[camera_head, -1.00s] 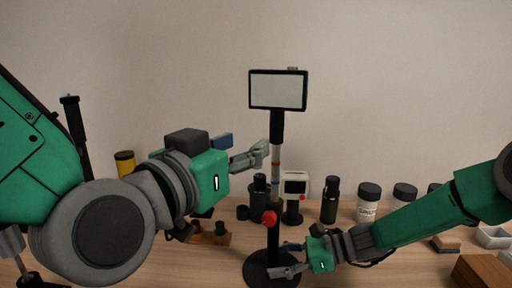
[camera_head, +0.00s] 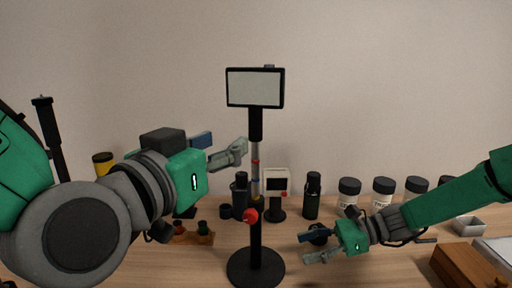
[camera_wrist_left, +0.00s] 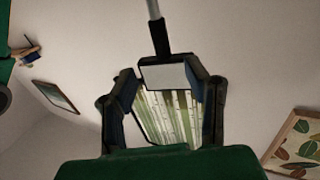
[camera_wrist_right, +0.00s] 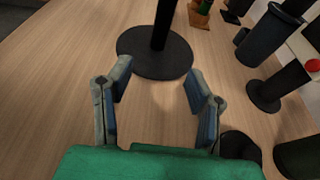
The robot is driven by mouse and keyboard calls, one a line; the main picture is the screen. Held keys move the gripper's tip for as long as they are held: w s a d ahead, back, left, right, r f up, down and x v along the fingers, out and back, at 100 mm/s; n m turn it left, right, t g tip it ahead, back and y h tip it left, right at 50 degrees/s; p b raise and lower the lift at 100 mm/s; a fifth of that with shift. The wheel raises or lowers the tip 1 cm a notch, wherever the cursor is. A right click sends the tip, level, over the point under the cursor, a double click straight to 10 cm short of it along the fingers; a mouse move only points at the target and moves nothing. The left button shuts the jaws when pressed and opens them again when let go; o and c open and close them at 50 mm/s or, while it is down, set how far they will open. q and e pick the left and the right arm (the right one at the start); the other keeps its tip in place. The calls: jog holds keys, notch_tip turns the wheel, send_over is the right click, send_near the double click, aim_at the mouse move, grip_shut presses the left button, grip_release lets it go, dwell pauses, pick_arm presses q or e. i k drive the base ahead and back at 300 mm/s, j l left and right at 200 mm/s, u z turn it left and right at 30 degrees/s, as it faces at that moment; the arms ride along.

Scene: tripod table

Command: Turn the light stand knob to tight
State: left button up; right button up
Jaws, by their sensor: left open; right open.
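The light stand (camera_head: 256,232) stands upright on the table, with a round black base (camera_head: 256,268), a grey upper tube and a rectangular light panel (camera_head: 255,88) on top. Its red knob (camera_head: 250,216) sticks out at the collar, facing me. My left gripper (camera_head: 236,152) is open beside the upper pole, just left of it, above the knob. In the left wrist view the panel (camera_wrist_left: 166,77) shows between its fingers. My right gripper (camera_head: 312,247) is open and empty, low over the table, right of the pole. In the right wrist view the base (camera_wrist_right: 155,52) lies beyond its fingers.
A black-and-white device (camera_head: 277,181) stands behind the stand. Several lidded jars (camera_head: 348,193) and a black bottle (camera_head: 312,197) line the back right. A wooden box (camera_head: 462,266) sits at the right front. Bare table (camera_head: 330,274) shows right of the base.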

aim_at(251, 217)
jog(key=k+j, duration=0.3)
jog(key=k, duration=0.15)
jog(key=k+j, duration=0.35)
jog(key=k, duration=0.1)
